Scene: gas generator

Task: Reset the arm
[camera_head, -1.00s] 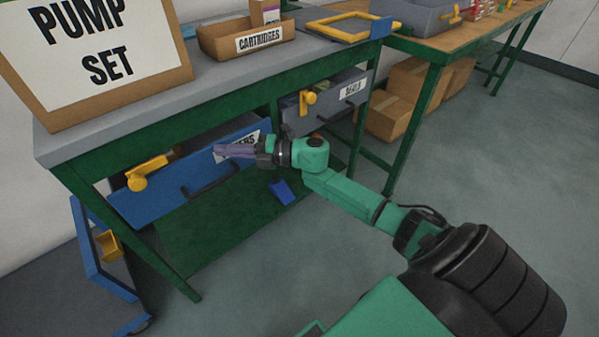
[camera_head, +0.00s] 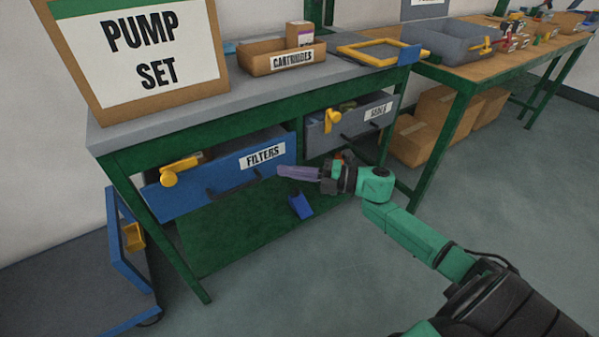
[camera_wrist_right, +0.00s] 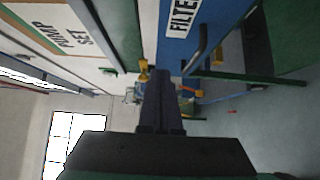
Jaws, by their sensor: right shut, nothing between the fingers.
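My right gripper (camera_head: 282,172) is shut and empty in the head view. Its purple-grey fingers point left, in front of the right end of the blue FILTERS drawer (camera_head: 220,190). Its closed fingers also show in the middle of the right wrist view (camera_wrist_right: 160,100). I cannot tell whether it touches the drawer. My right arm (camera_head: 410,232) comes in from the lower right. The left gripper is not in view.
A green workbench (camera_head: 130,158) holds the drawers. The grey drawer (camera_head: 345,125) is to the right, with a yellow latch (camera_head: 332,120). A blue cart (camera_head: 90,265) stands at lower left. A blue object (camera_head: 300,205) is below the gripper. Floor at right is clear.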

